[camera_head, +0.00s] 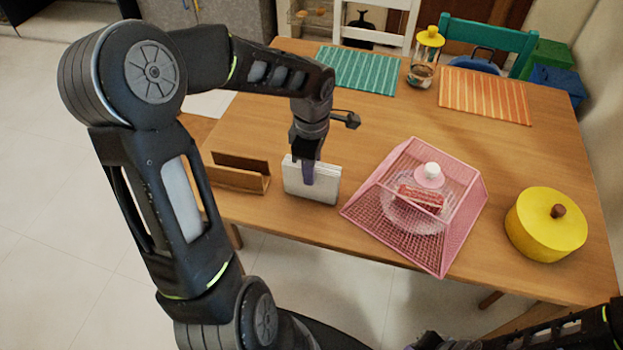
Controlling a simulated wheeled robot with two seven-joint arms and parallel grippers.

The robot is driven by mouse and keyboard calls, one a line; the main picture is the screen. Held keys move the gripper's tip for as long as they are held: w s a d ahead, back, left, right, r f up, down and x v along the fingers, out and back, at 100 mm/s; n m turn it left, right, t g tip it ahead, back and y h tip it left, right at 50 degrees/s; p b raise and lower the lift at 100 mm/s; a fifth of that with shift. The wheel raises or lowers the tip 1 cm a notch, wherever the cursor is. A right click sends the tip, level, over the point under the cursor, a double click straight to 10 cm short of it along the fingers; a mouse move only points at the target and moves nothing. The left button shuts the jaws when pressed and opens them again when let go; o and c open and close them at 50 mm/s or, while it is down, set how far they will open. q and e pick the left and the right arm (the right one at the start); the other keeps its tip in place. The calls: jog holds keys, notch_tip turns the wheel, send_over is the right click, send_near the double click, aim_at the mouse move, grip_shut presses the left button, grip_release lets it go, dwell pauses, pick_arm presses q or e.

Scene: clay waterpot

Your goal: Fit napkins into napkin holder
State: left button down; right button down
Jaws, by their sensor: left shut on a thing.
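A white stack of napkins (322,186) stands upright near the front edge of the table. My left gripper (309,178) comes down from above and is shut on the napkins, with a finger over their near face. The wooden napkin holder (236,180) stands just left of the napkins, with a gap between them. I cannot tell if the napkins touch the table.
A pink mesh food cover (457,215) over a cake stands right of the napkins. A yellow lidded pot (546,225) is at the far right. Teal (358,70) and orange (485,95) placemats and a yellow-topped jar (424,62) lie farther back. The table's middle is clear.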

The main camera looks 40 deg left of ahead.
pick_arm(q)
notch_tip(320, 180, up, 10)
jog(key=shift+r, duration=0.1)
pick_arm(e)
jog(key=shift+f, duration=0.25)
dwell(0.4)
dwell(0.5)
